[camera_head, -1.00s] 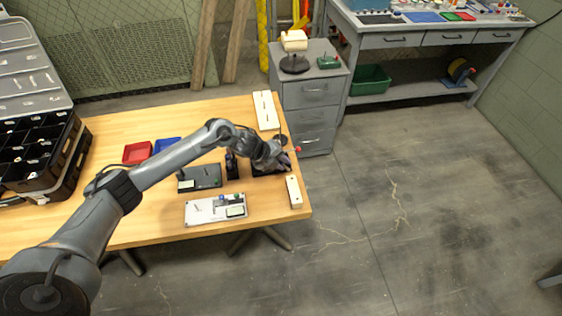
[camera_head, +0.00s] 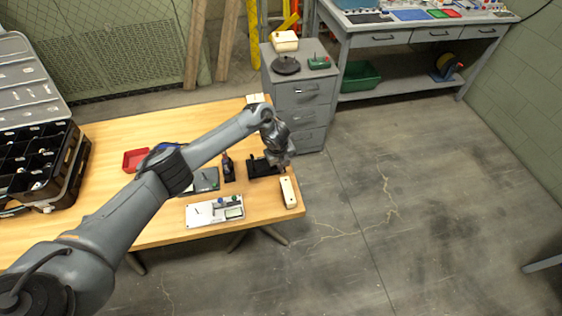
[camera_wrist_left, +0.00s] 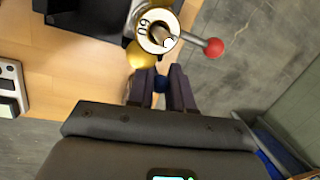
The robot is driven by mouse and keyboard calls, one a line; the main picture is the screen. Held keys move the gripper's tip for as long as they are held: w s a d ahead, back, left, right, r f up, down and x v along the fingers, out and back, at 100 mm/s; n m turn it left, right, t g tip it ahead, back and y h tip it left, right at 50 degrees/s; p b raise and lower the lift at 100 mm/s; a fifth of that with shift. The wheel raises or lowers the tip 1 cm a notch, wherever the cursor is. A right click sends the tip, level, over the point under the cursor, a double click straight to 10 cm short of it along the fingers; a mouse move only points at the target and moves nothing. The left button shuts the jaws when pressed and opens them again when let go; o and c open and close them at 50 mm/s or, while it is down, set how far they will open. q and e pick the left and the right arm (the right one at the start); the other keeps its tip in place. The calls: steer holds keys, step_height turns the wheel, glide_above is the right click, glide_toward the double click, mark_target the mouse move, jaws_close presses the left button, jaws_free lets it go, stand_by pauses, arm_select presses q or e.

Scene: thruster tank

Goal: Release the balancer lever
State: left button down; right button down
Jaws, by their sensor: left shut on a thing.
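The balancer's black base (camera_head: 262,167) stands near the right end of the wooden table, partly hidden by my left arm. In the left wrist view it has a white round dial (camera_wrist_left: 157,30), a gold part (camera_wrist_left: 140,56) and a lever with a red ball (camera_wrist_left: 214,47) pointing right. A small blue ball knob (camera_wrist_left: 160,84) sits between my left fingertips. My left gripper (camera_wrist_left: 158,92) is shut on this blue knob, just below the dial in the picture. It also shows in the head view (camera_head: 284,167), small and partly hidden. My right gripper is not in view.
A white block (camera_head: 288,192) lies at the table's right edge. A white panel device (camera_head: 215,211), a dark plate (camera_head: 206,181) and a small black upright device (camera_head: 228,168) stand left of the balancer. A grey drawer cabinet (camera_head: 305,95) stands behind. Floor to the right is clear.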

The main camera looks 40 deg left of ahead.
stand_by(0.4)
arm_select(q)
steer(key=c, duration=1.1)
jaws_free()
steer(key=shift+o, duration=0.2)
steer(key=shift+r, duration=0.1)
steer(key=shift+r, duration=0.35)
steer(key=p+v, duration=0.3)
steer(key=v, duration=0.7)
steer(key=shift+d, duration=0.1)
